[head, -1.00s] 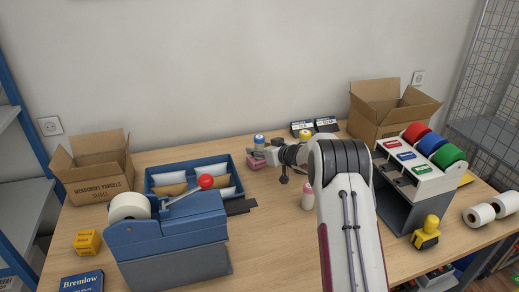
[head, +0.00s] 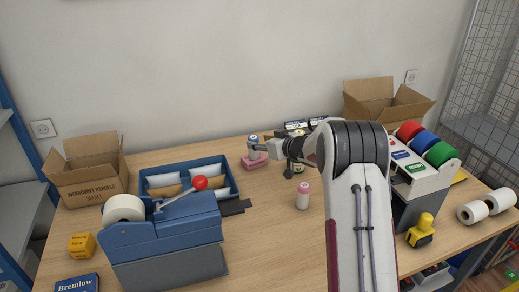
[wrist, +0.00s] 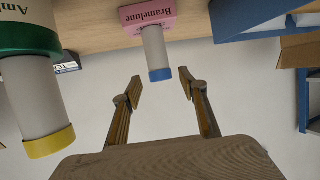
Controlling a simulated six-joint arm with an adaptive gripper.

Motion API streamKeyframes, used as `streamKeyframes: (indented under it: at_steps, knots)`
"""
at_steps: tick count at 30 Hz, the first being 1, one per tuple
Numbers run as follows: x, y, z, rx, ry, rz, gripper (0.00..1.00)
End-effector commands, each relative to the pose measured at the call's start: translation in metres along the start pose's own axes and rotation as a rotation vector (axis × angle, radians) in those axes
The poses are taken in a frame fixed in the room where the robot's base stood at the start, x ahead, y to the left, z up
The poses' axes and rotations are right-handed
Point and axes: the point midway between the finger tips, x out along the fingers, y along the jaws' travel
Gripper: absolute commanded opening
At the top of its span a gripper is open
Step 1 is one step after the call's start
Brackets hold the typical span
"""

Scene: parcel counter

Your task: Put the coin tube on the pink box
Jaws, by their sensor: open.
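A white tube with a blue cap (head: 253,142) stands upright on the pink box (head: 256,163) at the back of the counter. In the wrist view, which shows the scene upside down, the blue-capped tube (wrist: 156,52) meets the pink box (wrist: 148,18) at its other end. My gripper (wrist: 160,84) is open; the blue cap appears between its fingertips, with clear gaps on both sides. In the head view my gripper (head: 263,151) is just right of that tube. Another white tube with a yellow cap (wrist: 47,139) joins a green-banded container (wrist: 28,40).
A white bottle with a pink cap (head: 303,197) stands in front of my arm. A blue tape dispenser (head: 165,235) and a rack of coloured rolls (head: 425,178) flank the open middle counter.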

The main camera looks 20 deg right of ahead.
Motion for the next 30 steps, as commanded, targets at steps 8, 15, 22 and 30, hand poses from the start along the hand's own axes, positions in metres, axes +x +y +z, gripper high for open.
streamKeyframes:
  at_steps: [8,15,22,30]
  knots:
    - [-0.012,0.000,-0.028,-0.001,0.000,0.001,0.43]
    - [-0.014,0.000,-0.034,0.000,-0.001,0.001,0.43]
    - [-0.014,0.000,-0.034,0.000,-0.001,0.001,0.43]
    - [-0.014,0.000,-0.034,0.000,-0.001,0.001,0.43]
